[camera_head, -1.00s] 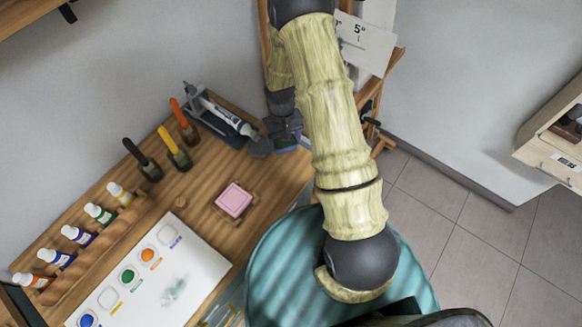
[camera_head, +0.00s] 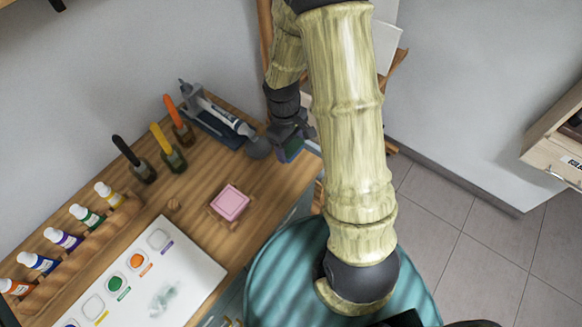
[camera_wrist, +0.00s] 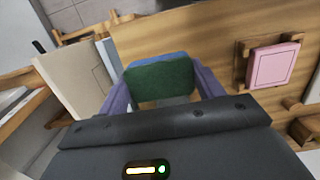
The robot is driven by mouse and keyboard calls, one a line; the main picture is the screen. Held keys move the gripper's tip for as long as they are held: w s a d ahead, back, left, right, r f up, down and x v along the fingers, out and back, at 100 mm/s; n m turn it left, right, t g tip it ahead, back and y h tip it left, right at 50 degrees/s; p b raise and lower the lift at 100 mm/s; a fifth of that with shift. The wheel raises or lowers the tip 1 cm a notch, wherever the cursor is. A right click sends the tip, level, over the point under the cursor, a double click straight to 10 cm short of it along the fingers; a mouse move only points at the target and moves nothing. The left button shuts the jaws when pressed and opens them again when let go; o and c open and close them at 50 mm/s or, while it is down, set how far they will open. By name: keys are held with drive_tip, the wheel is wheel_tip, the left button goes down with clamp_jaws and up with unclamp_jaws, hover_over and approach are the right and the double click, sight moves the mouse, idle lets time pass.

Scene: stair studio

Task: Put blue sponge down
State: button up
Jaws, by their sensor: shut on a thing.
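My gripper (camera_head: 291,139) is shut on the blue sponge (camera_head: 292,150), near the back right corner of the wooden table. In the wrist view the sponge (camera_wrist: 160,80) sits between the two purple fingers, with a dark green face toward the camera and a blue edge beyond it. In the head view the sponge is small and partly hidden by my gripper. I cannot tell whether it touches the tabletop.
A pink block (camera_head: 230,203) sits in a wooden holder on the table (camera_head: 262,185). A dark tray with a grey tool (camera_head: 215,120) lies left of my gripper. Several handled jars (camera_head: 168,150), paint bottles and a white paint sheet (camera_head: 190,275) stand further left. Bare wood surrounds the pink block.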

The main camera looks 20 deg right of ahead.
hover_over(292, 170)
drive_tip(key=shift+w+a+f+p, duration=0.15)
drive_tip(key=shift+f+p, duration=0.15)
drive_tip(key=shift+f, duration=2.45)
drive_tip(key=shift+f, duration=0.1)
drive_tip(key=shift+f+p, duration=0.3)
drive_tip(key=shift+f, duration=1.7)
drive_tip(key=shift+f, duration=0.15)
drive_tip(key=o, duration=1)
drive_tip(key=r, duration=0.4)
drive_tip(key=r+b, duration=0.1)
drive_tip(key=r, duration=0.3)
drive_tip(key=w+a+r, duration=0.1)
drive_tip(key=r, duration=0.3)
drive_tip(key=shift+w+r+b, duration=0.1)
drive_tip(key=shift+r+b, duration=0.05)
drive_tip(key=shift+b, duration=0.2)
